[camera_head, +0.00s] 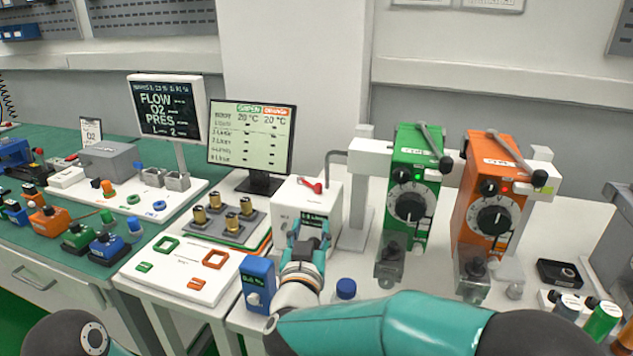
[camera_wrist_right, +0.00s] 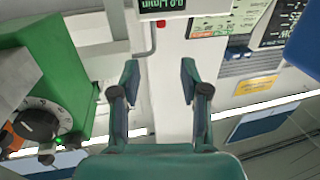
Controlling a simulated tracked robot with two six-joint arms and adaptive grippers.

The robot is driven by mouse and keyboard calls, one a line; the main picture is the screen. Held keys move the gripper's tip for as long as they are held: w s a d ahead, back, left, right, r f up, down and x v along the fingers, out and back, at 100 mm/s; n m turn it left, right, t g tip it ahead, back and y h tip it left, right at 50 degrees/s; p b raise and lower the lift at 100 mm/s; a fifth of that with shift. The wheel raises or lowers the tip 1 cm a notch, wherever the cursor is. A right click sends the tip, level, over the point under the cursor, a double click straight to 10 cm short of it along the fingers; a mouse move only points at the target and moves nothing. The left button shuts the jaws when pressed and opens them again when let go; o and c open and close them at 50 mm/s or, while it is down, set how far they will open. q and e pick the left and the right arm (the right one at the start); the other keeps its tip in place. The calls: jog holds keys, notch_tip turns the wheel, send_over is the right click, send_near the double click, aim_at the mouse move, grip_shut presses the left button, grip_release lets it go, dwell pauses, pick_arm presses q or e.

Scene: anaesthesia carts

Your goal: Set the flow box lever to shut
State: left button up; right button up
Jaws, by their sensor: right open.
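The flow box (camera_head: 291,203) is a white box with a small dark display (camera_head: 314,219) on its front. Its red lever (camera_head: 311,186) lies on the top, pointing sideways. My right gripper (camera_head: 308,238) is in front of the flow box, below the lever and apart from it. In the right wrist view the gripper (camera_wrist_right: 158,82) has its two fingers spread, with nothing between them. The display (camera_wrist_right: 162,5) shows at the top edge there, with a small red part (camera_wrist_right: 160,23) close below it. My left gripper is out of view.
A green vaporizer (camera_head: 416,170) and an orange one (camera_head: 493,185) stand to the right. A monitor (camera_head: 251,140) stands behind left. A blue box (camera_head: 257,284) and a blue-capped bottle (camera_head: 346,289) are close to my right gripper. A grey bent pipe (camera_head: 335,154) rises behind the flow box.

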aim_at(318, 187)
jog(key=w+p, duration=0.1)
jog(key=w, duration=0.4)
jog(key=w+d+p, duration=0.1)
jog(key=w, duration=0.5)
jog(key=w+p, duration=0.1)
jog(key=w, duration=0.4)
jog(key=shift+w+d, duration=0.15)
jog(key=shift+d, duration=0.15)
jog(key=shift+c, duration=0.3)
grip_shut()
